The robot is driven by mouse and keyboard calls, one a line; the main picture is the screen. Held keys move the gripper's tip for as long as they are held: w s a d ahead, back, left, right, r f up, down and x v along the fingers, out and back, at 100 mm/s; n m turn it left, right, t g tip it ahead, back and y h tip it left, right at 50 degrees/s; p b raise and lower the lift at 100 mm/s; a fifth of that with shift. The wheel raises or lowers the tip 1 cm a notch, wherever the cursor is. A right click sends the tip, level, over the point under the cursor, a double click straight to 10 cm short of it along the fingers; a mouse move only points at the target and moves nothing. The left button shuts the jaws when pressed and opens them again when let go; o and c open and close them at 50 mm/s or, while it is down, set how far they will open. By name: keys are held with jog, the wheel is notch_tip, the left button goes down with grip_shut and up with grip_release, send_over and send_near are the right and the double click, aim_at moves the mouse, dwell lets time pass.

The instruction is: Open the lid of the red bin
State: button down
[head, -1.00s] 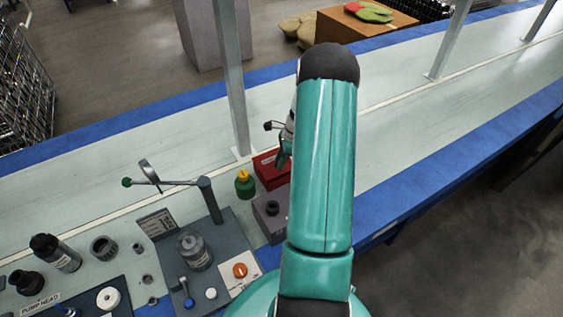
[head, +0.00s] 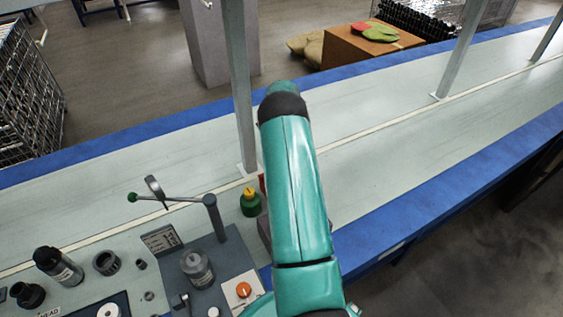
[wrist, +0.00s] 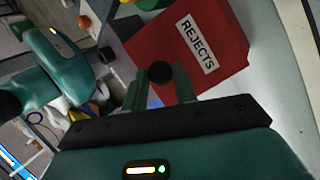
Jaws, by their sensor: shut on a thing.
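The red bin (wrist: 195,45) with a white REJECTS label (wrist: 197,46) fills the upper middle of the wrist view. In the head view only a thin red sliver (head: 262,184) shows beside my arm; the rest is hidden. My gripper (wrist: 160,80) is shut on a round black knob (wrist: 159,72) at the bin's near edge. The gripper is hidden behind my arm in the head view. I cannot tell how far the lid is raised.
A green bottle with a yellow cap (head: 250,202) stands left of the bin. A grey post (head: 238,90) rises behind it. The bench to the right is clear.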

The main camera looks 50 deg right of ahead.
dwell(0.3)
jog(key=c, duration=1.1)
grip_release()
jog(key=v, duration=1.2)
jog(key=shift+c, duration=0.2)
